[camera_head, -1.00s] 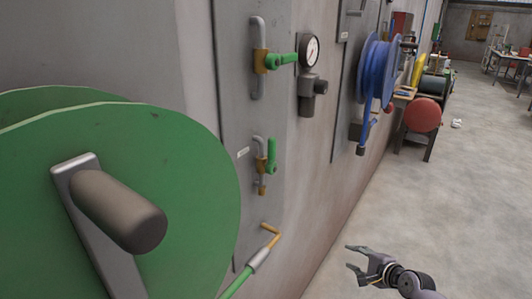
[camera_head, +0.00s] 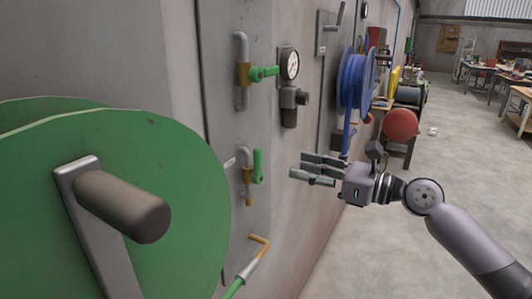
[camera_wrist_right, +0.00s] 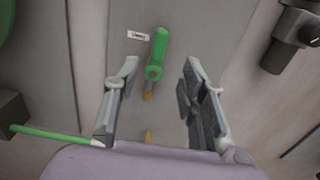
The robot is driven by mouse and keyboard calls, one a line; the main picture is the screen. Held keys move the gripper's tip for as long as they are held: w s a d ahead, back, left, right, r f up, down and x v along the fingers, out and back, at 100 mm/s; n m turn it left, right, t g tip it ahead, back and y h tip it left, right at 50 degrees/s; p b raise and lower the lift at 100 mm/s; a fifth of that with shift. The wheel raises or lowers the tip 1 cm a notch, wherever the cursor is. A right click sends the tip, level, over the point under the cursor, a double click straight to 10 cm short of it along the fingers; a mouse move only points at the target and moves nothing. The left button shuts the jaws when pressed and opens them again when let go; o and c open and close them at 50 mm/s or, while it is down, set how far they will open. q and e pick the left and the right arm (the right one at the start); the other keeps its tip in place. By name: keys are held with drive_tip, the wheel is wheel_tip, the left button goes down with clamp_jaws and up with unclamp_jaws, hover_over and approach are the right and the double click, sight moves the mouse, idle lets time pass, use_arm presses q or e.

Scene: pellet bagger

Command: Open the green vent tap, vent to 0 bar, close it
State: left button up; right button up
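The green vent tap (camera_head: 258,166) is on the wall panel, on a short pipe with a brass body (camera_head: 248,178). Its green lever points up, along the pipe. In the right wrist view the vent tap (camera_wrist_right: 158,52) shows ahead, between and beyond the fingertips. My right gripper (camera_head: 305,168) is open and empty, to the right of the tap and apart from it. Its two fingers also show spread in the right wrist view (camera_wrist_right: 160,80). A round pressure gauge (camera_head: 289,64) sits above right of the tap; its reading is too small to tell. My left gripper is not in view.
Above is another green-handled tap (camera_head: 264,73), its lever pointing sideways. A large green reel (camera_head: 190,200) with a crank handle stands close at the left. A green hose with a brass end (camera_head: 258,250) is below the vent tap. A blue reel (camera_head: 352,85) hangs further along the wall.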

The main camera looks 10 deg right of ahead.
sight(261, 158)
drive_tip(key=p+x, duration=0.2)
drive_tip(key=x, duration=0.8)
clamp_jaws()
idle(0.6)
